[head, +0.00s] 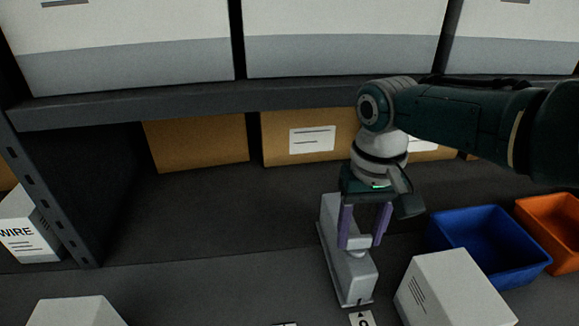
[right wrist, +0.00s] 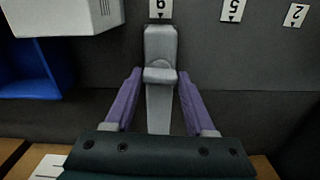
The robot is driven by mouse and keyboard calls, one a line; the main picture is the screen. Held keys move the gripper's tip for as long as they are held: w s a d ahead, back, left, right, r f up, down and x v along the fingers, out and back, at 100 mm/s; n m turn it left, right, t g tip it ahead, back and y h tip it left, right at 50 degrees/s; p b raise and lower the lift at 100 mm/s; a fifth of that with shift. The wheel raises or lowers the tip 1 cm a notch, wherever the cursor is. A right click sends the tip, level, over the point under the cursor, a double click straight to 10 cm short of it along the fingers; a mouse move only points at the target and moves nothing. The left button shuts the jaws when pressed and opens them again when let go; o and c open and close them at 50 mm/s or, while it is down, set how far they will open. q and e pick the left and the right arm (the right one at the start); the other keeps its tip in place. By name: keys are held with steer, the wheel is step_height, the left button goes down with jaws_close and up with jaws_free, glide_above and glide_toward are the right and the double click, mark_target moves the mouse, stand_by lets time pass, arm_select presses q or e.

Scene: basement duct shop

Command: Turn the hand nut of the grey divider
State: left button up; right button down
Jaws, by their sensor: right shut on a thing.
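The grey divider (head: 353,279) is a pale grey, narrow upright body on the dark shelf, right of centre in the head view. It also shows in the right wrist view (right wrist: 160,42). Its hand nut (right wrist: 160,75) is a small grey block across its middle. My right gripper (head: 363,240) points down over the divider, with purple fingers on either side of the nut. It is shut on the hand nut; in the right wrist view the fingertips (right wrist: 159,75) flank it. The exact contact is hard to see. My left gripper is not in view.
A white box (head: 455,290) stands close right of the divider, with a blue bin (head: 520,272) and an orange bin (head: 562,250) beyond. Cardboard boxes (head: 200,142) stand behind, under a shelf beam (head: 180,105). Numbered tags (right wrist: 233,10) line the front. Left of the divider is free room.

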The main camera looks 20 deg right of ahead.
mark_target(360, 236)
steer(key=shift+n, duration=0.6)
steer(key=shift+c, duration=1.2)
jaws_free()
step_height(360, 236, up, 9)
steer(key=p, duration=0.3)
steer(key=shift+f, duration=0.1)
steer(key=shift+r, duration=0.6)
